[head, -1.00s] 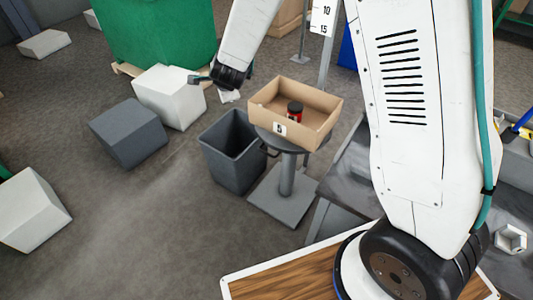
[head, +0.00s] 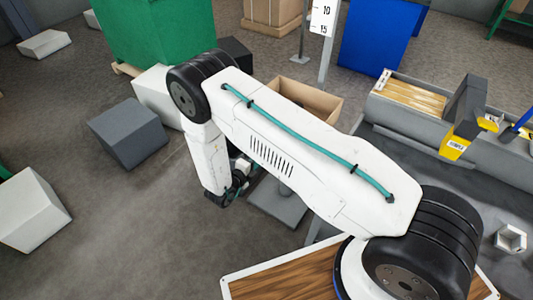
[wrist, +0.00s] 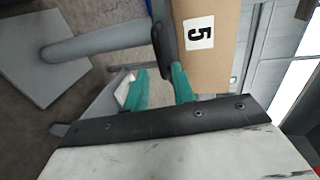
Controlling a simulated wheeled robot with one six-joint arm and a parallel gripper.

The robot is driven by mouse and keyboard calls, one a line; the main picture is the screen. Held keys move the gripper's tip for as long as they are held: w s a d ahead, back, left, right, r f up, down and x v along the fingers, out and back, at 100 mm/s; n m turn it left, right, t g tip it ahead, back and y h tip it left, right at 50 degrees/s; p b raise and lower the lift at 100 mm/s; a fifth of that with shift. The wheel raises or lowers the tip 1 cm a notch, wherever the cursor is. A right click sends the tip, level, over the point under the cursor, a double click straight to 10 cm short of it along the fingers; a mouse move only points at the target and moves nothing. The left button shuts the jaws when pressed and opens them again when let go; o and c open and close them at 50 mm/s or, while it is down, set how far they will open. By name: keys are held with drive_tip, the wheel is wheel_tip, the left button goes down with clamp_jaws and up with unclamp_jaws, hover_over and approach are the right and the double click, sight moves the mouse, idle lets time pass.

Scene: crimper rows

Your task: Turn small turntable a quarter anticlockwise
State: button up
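The small turntable is a grey round plate on a post with a square base (head: 278,207). In the head view my arm hides its plate. In the wrist view the plate (wrist: 163,38) shows edge-on, with the post (wrist: 95,42) running left. My gripper (wrist: 160,74) has two teal fingers spread apart beside the plate's rim. The rim's near end reaches toward the gap. I cannot tell whether they touch, and no handle is clearly visible.
White and dark grey blocks (head: 128,132) lie on the floor at left, with a green container (head: 155,35) behind. A blue bin (head: 380,38) and a grey bench (head: 400,150) are at right. My arm hides the dark waste bin.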

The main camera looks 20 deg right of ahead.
drive_tip(key=x, duration=0.6)
drive_tip(key=shift+w+d+f, duration=0.1)
drive_tip(key=shift+w+d, duration=0.1)
drive_tip(key=shift+d, duration=0.15)
clamp_jaws()
